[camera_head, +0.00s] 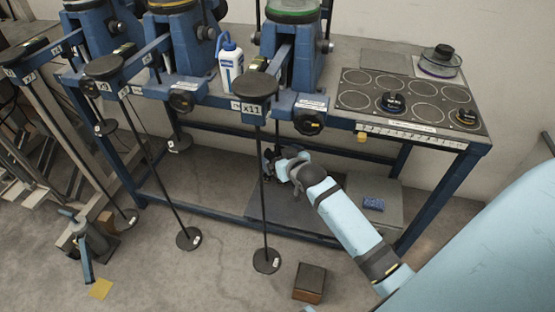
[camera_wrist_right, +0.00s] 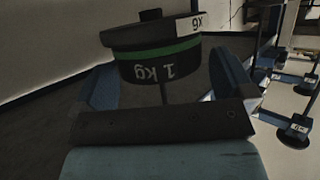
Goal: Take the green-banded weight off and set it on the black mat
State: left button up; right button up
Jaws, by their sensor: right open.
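The green-banded weight (camera_wrist_right: 158,58) fills the upper middle of the right wrist view. It is a dark disc marked "1 kg", with an "x6" label beside its upper part and a thin rod below it. My right gripper (camera_wrist_right: 166,82) is open, one blue finger on each side of the weight. Whether the fingers touch it I cannot tell. In the head view my right gripper (camera_head: 271,160) is below the bench edge, close to a hanging rod; I cannot make out the weight there. The black mat (camera_head: 365,83) with circle outlines lies on the bench top at right. My left gripper is not in view.
Two dark weights (camera_head: 393,103) (camera_head: 467,118) stand on the mat; much of it is free. A purple-banded weight (camera_head: 438,62) stands behind it. A white bottle (camera_head: 230,62) is among the blue lever frames. Long rods with round feet (camera_head: 266,260) hang in front.

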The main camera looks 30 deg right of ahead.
jog(key=shift+w+f, duration=0.25)
jog(key=shift+w, duration=0.3)
jog(key=shift+r, duration=0.15)
jog(key=c, duration=1.2)
jog(key=shift+r+p, duration=0.65)
jog(key=shift+r, duration=1.25)
jog(key=s+a+p, duration=0.1)
jog(key=s+p, duration=0.1)
jog(key=s, duration=1.6)
jog(key=shift+a, duration=0.15)
